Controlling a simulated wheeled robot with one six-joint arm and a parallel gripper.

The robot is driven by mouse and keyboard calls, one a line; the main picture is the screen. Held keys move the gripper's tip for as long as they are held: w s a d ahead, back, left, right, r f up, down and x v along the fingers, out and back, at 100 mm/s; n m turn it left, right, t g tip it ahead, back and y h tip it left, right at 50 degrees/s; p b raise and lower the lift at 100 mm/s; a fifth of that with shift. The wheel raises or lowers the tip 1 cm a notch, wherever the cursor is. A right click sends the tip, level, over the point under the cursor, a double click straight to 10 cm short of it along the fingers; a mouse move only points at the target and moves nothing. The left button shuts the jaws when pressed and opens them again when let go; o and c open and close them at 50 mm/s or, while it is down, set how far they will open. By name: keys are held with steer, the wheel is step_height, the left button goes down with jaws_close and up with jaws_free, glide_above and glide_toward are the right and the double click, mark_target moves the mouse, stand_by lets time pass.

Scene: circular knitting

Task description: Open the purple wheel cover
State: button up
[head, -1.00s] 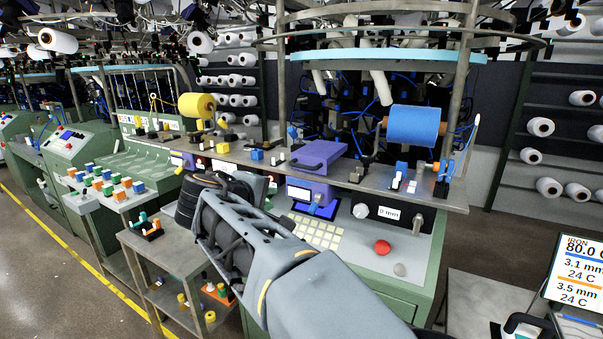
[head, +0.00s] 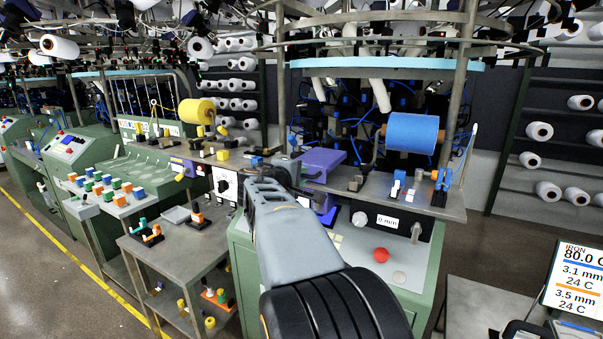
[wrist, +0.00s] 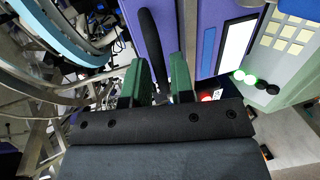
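The purple wheel cover (head: 322,160) sits on the machine's grey shelf, with a purple box front below it. It fills the upper middle of the wrist view (wrist: 188,35). Its black bar handle (wrist: 149,40) runs down that view toward my gripper (wrist: 160,65). My gripper is open, with green fingers apart on either side of the handle's lower end. A gap shows on the right of the handle; contact on the left I cannot tell.
A blue spool (head: 412,132) stands right of the cover and a yellow spool (head: 197,111) to the left. Below are a red button (head: 381,255) and a 0 mm display (head: 387,221). A blue ring (wrist: 60,35) and metal posts lie left in the wrist view.

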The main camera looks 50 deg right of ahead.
steer(key=shift+w+d+f, duration=0.15)
steer(key=shift+d, duration=0.5)
jaws_close()
